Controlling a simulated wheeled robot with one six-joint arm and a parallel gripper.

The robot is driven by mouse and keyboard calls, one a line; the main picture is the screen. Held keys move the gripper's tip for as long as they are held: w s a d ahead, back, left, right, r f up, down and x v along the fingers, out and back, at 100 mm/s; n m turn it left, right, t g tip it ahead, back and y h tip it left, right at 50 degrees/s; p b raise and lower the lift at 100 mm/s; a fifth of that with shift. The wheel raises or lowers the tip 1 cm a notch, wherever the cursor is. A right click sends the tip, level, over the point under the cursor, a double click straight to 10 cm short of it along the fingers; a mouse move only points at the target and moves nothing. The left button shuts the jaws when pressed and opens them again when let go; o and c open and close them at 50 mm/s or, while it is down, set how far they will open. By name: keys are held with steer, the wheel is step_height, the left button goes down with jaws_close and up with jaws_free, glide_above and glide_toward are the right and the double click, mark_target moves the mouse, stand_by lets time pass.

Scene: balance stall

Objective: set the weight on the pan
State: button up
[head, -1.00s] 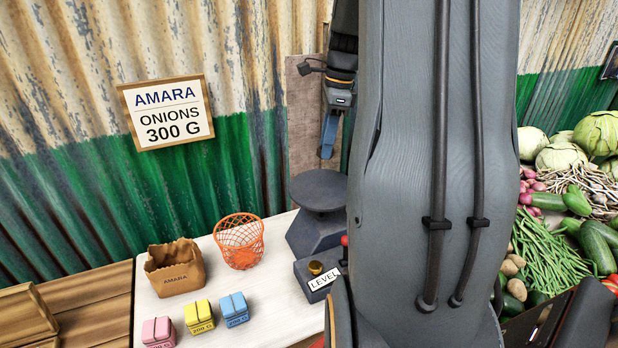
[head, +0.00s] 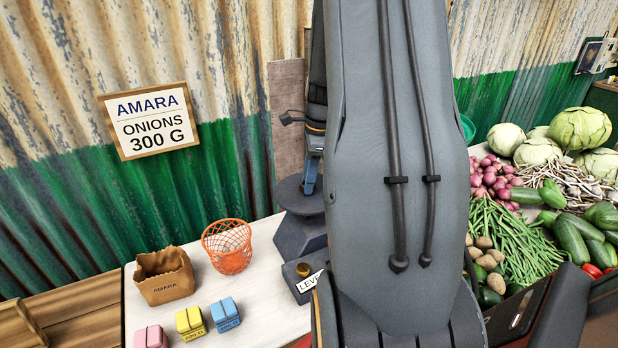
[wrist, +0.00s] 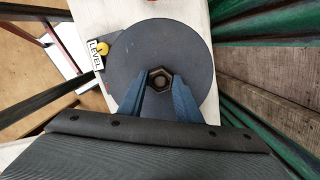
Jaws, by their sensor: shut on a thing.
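My gripper (wrist: 160,84) is shut on a dark bronze hexagonal weight (wrist: 160,74), held between the blue fingertips in the wrist view. The weight is over the dark round pan (wrist: 138,48), a little off its middle; I cannot tell whether it touches the pan. In the head view my gripper (head: 309,181) points down over the pan (head: 291,199), which sits on a dark scale base (head: 297,236). My own arm hides the right part of the scale, and the weight cannot be made out there.
A box with a LEVEL label (head: 308,283) and brass knob stands before the scale. An orange basket (head: 228,247), a paper bag (head: 164,277) and pink (head: 150,337), yellow (head: 190,322) and blue (head: 225,315) blocks are left. Vegetables (head: 540,225) lie right.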

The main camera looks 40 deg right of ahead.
steer(key=o, duration=1.2)
steer(key=shift+f, duration=0.1)
step_height(320, 180, up, 12)
steer(key=s+d+b, duration=0.1)
steer(key=b, duration=0.2)
steer(key=s+a+f+n, duration=0.2)
steer(key=a+f+n, duration=0.2)
steer(key=a+n, duration=0.4)
steer(key=s+a+f+n+h, duration=0.1)
steer(key=s+a+f+n, duration=0.2)
steer(key=a+n, duration=0.5)
steer(key=s+a+f+n, duration=0.3)
steer(key=a+f+n, duration=0.2)
steer(key=a+n, duration=0.4)
steer(key=a, duration=0.5)
steer(key=shift+s, duration=0.15)
